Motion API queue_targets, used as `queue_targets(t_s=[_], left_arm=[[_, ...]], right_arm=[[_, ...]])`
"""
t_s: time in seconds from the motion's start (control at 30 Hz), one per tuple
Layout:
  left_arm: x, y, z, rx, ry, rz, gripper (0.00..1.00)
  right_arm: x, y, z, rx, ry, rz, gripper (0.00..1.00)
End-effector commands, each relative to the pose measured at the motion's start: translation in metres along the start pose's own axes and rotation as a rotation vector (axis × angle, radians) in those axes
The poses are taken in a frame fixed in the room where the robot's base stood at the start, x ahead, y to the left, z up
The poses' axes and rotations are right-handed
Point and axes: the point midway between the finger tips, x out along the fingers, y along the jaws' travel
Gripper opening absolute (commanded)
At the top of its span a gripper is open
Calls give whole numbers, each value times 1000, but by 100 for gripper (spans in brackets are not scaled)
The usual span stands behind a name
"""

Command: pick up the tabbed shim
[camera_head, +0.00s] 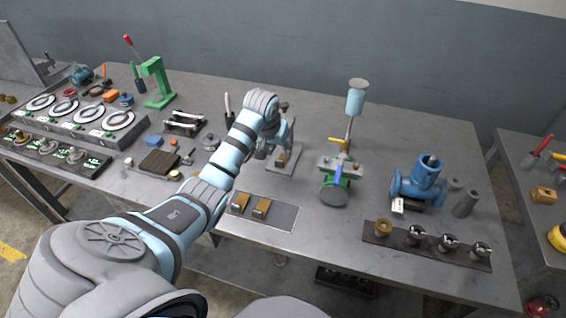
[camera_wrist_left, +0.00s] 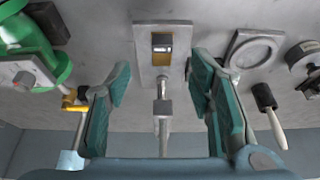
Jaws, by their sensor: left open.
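My left gripper (camera_head: 274,146) is open, low over the middle of the bench. In the left wrist view its green fingers (camera_wrist_left: 162,85) are wide apart with nothing gripped. Beyond the fingertips lies a grey base plate (camera_head: 293,163), also in the left wrist view (camera_wrist_left: 145,65). A small yellow block with a grey and dark top (camera_wrist_left: 162,44) sits on it, and a metal rod with a small grey block (camera_wrist_left: 163,107) shows between the fingers. I cannot tell for sure which piece is the tabbed shim; the yellow one may belong to it. The arm partly hides this spot in the head view.
A grey tray (camera_head: 283,217) with two brown-yellow blocks lies at the front edge. A green vise (camera_head: 340,178) stands to the right, then a blue valve body (camera_head: 423,182) and a dark strip (camera_head: 400,246) with several fittings. A dial panel (camera_head: 60,132) stands at left.

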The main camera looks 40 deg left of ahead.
Motion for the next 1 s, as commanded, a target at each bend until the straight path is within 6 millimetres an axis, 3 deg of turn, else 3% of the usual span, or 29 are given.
queue_targets(t_s=[0.03,0.17,0.4,0.67,1.0], left_arm=[[14,0,2,0,-3,0,48],[33,0,1,1,-1,1,48],[77,-1,0,3,-1,2,48],[84,-2,-1,6,2,1,48],[84,-2,-1,6,2,0,0]], right_arm=[[4,0,5,0,-8,0,40],[8,-1,9,-1,-14,0,40],[21,-1,-3,0,9,0,40],[22,-2,-3,0,8,0,40],[21,-2,0,0,3,0,40]])
